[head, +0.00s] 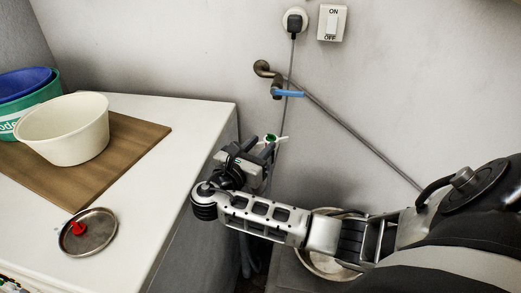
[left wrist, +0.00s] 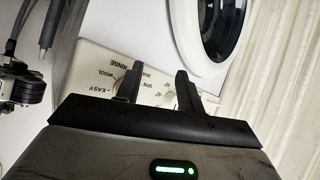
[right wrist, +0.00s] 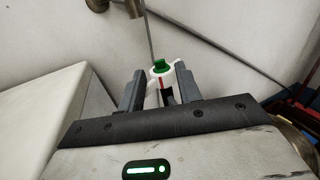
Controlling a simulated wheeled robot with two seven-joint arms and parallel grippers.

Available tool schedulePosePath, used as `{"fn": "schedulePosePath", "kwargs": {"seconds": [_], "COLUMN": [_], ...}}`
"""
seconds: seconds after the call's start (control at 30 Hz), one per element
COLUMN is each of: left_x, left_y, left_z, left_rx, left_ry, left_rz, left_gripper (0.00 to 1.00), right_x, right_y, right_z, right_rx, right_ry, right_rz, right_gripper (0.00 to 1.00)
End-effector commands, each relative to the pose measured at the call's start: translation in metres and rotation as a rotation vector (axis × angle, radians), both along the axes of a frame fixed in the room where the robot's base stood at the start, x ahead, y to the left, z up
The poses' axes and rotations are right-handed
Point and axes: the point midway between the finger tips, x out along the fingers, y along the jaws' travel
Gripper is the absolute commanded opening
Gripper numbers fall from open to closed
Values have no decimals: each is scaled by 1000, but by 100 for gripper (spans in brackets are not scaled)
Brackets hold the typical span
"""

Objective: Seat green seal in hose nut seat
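The green seal (right wrist: 160,66) sits at the top of the white hose nut (right wrist: 164,78), which has side wings and a red mark. I cannot tell how deep the seal lies in the seat. Both also show in the head view, the green seal (head: 270,138) beyond the trough-side counter. My right gripper (right wrist: 159,76) has its fingers apart, one on each side of the nut. It looks open, and the seal looks free of the fingers. My left gripper (left wrist: 157,75) is open and empty in front of a washing machine panel; it is out of the head view.
A metal dish (head: 101,237) with a red piece lies on the white counter (head: 150,235). A cream bowl (head: 85,148) stands on a brown board (head: 140,140). A blue-handled tap (head: 287,93) is on the wall above my right gripper. A round basin (head: 325,268) is below my arm.

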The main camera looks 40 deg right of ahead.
Motion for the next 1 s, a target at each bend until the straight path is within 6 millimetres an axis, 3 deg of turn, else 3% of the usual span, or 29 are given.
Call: {"fn": "schedulePosePath", "kwargs": {"seconds": [0.17,0.27,0.33,0.43,0.5,0.6,0.7,0.8,1.0], "left_x": [0,0,1,1,2,5,5,5,5], "left_y": [0,0,0,0,-1,0,0,0,0], "left_z": [-2,-4,-5,-5,-5,-3,-1,-1,0], "left_rx": [1,3,4,2,0,0,1,0,0], "left_ry": [4,7,5,5,3,-4,-6,-7,-8], "left_rz": [0,1,1,1,1,2,2,2,2], "left_gripper": [38,38,38,38,38,38,38,38,38], "right_x": [-2,-5,-10,-31,-56,-98,-131,-152,-166], "right_y": [4,13,29,71,110,166,205,222,225], "right_z": [-5,-30,-64,-124,-162,-186,-177,-156,-128], "right_rx": [18,126,286,649,1003,1521,1941,2222,2448], "right_ry": [-2,-24,-60,-167,-299,-548,-811,-1044,-1291], "right_rz": [12,74,146,231,225,79,-176,-438,-733], "right_gripper": [34,34,34,34,34,34,34,34,34]}}
